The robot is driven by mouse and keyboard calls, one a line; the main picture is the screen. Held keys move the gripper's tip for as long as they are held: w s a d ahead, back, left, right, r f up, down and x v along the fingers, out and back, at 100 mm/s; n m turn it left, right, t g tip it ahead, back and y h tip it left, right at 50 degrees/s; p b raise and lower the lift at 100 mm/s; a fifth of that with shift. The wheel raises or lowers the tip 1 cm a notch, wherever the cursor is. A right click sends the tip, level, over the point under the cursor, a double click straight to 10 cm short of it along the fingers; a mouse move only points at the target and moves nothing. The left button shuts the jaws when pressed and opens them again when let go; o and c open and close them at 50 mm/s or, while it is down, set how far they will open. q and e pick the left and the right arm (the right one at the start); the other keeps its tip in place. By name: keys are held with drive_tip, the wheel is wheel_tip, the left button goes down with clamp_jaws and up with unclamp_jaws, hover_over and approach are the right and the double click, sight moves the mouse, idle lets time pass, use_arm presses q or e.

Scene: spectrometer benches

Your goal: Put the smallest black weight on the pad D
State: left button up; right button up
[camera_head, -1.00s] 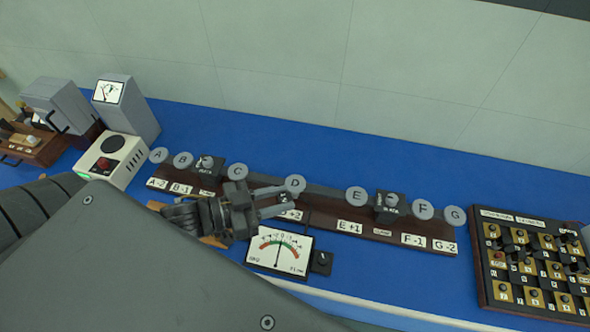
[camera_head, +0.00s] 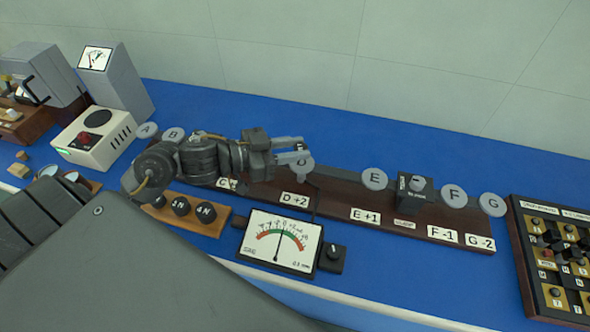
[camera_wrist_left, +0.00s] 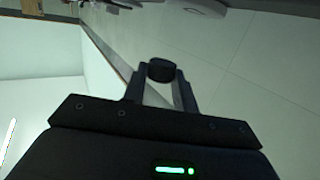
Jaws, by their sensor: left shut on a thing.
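My left gripper (camera_head: 298,149) reaches in from the left, with its fingers pointing right at pad D (camera_head: 303,171), a grey disc on the dark brown beam. In the left wrist view a small black weight (camera_wrist_left: 161,70) sits between its fingertips, so the gripper is shut on it. In the head view the weight is small and mostly hidden by the fingers; I cannot tell whether it touches the pad. Several black weights, including one in the middle (camera_head: 181,206), stand on a wooden holder (camera_head: 218,228). My right gripper is not in view.
Pads E (camera_head: 374,179), F (camera_head: 453,196) and G (camera_head: 491,204) are bare. A black block (camera_head: 416,190) stands between E and F. A dial meter (camera_head: 281,242) is in front of the beam. A white box (camera_head: 92,138) and a switch panel (camera_head: 560,262) flank it.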

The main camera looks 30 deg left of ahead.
sight(296, 164)
use_arm(q)
drive_tip(key=shift+w+a+f, duration=0.2)
drive_tip(key=shift+w+f, duration=0.3)
drive_tip(key=shift+f, duration=0.05)
drive_tip(key=shift+w+a+f, duration=0.15)
drive_tip(key=shift+w+f, duration=0.3)
drive_tip(key=shift+f, duration=1.65)
drive_tip(key=shift+w+f, duration=0.1)
drive_tip(key=o, duration=1)
drive_tip(key=shift+b+v, duration=0.65)
drive_tip(key=shift+v, duration=3.15)
